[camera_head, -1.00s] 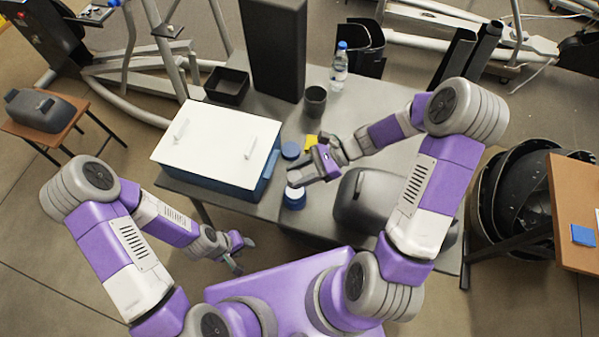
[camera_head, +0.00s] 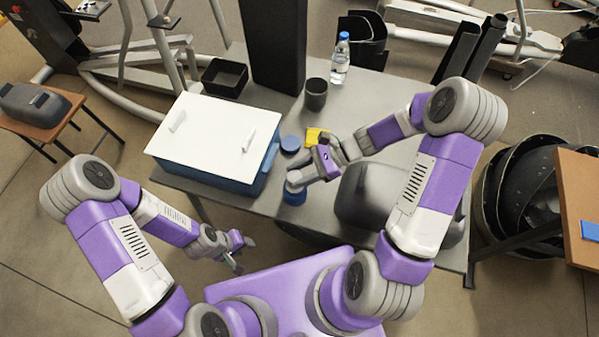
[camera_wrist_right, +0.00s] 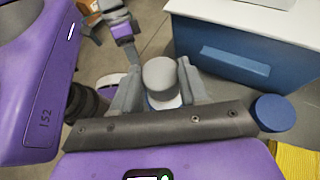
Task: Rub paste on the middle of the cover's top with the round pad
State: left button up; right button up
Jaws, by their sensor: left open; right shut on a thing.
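My right gripper (camera_head: 297,181) is shut on the grey round pad (camera_wrist_right: 159,72). It holds the pad directly over a small blue jar (camera_head: 294,196). White shows under the pad in the right wrist view, but I cannot tell whether the pad touches it. A dark grey moulded cover (camera_head: 367,196) lies on the table to the right of the jar, partly hidden by my right arm. My left gripper (camera_head: 243,255) is open and empty, low in front of the table.
A blue box with a white lid (camera_head: 222,128) stands left of the jar. A blue disc (camera_head: 290,143) and yellow cloth (camera_head: 315,136) lie behind the jar. A dark cup (camera_head: 316,93), bottle (camera_head: 340,62), black tray (camera_head: 225,77) and dark column (camera_head: 277,45) stand farther back.

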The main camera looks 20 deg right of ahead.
aim_at(300, 175)
jog(key=shift+f+b, duration=0.35)
jog(key=shift+f, duration=0.15)
dwell(0.6)
jog(key=shift+f, duration=0.1)
dwell(0.9)
jog(key=shift+r+p, duration=3.25)
jog(key=shift+r, duration=0.3)
